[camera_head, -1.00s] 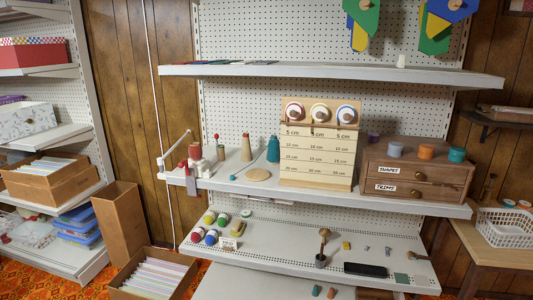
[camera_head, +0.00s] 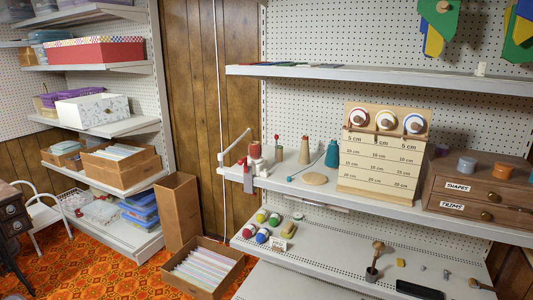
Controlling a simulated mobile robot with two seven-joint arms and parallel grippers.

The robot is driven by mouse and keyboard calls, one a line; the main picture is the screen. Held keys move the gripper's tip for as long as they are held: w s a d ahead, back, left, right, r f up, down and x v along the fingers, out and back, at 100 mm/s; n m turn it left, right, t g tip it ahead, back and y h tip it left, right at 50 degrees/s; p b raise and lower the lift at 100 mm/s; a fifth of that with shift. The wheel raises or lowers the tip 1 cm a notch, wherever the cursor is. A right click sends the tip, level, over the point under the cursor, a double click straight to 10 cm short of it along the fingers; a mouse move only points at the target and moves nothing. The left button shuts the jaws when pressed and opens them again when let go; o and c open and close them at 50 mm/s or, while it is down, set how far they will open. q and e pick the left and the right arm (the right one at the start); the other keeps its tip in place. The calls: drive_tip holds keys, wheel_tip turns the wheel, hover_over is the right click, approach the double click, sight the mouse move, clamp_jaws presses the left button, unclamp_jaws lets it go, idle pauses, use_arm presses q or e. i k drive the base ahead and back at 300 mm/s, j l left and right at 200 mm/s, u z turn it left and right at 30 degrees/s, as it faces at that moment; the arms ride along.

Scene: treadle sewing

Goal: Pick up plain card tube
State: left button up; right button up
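I cannot clearly make out a plain card tube. A plain tan tapered piece (camera_head: 305,151) stands upright on the middle shelf (camera_head: 385,212), between a small stand with a red-tipped piece (camera_head: 278,149) and a teal cone (camera_head: 331,154). It may be card, but it is too small to tell. Neither of my grippers is in view.
A red and white device (camera_head: 254,158) stands at the shelf's left end. On the floor are a tall brown box (camera_head: 177,212) and a file box (camera_head: 203,268).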

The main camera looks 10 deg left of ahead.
sight(255, 150)
drive_tip(key=i+j, duration=0.95)
